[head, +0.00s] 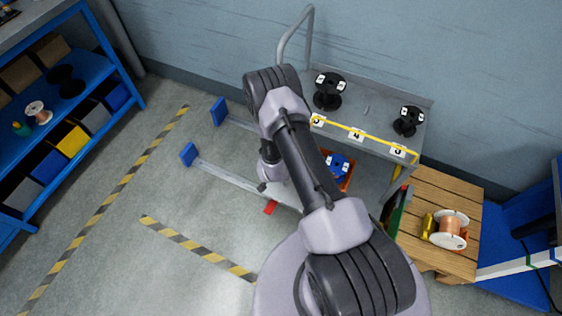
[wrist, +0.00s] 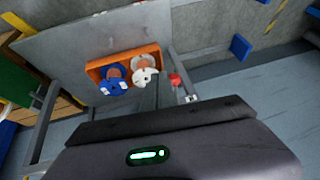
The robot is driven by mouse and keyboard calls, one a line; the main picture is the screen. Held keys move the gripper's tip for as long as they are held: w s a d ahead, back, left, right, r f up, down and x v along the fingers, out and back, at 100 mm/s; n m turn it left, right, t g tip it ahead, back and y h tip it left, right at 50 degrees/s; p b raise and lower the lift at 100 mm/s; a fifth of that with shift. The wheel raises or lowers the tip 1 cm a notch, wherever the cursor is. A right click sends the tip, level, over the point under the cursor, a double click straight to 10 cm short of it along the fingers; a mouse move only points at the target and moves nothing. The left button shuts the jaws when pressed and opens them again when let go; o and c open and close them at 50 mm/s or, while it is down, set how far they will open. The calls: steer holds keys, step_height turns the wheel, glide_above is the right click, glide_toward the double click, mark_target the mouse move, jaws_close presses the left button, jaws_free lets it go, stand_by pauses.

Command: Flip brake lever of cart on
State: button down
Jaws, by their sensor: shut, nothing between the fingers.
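The grey cart (head: 385,122) stands against the wall, with a yellow bar and number labels along its upper shelf edge. A small red piece, seemingly the brake lever (head: 270,207), shows low at the cart's near left side. In the wrist view the red lever (wrist: 175,79) is just beyond and right of my gripper (wrist: 163,88). My gripper is shut and empty, pointing at the cart's lower part. Whether it touches the lever I cannot tell. In the head view my arm hides part of the cart, and my gripper (head: 263,188) shows only partly.
An orange bin (wrist: 96,72) with blue and white spools is on the cart's lower shelf. Black spools (head: 328,91) stand on top. Blue-ended rails (head: 230,174) extend left. A wooden crate (head: 440,195) is at right, a blue rack (head: 85,75) at left. Striped floor at left is clear.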

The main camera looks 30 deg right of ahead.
steer(key=s+a+r, duration=0.1)
steer(key=s+a+r+p, duration=0.1)
steer(key=s, duration=0.1)
steer(key=shift+a, duration=0.3)
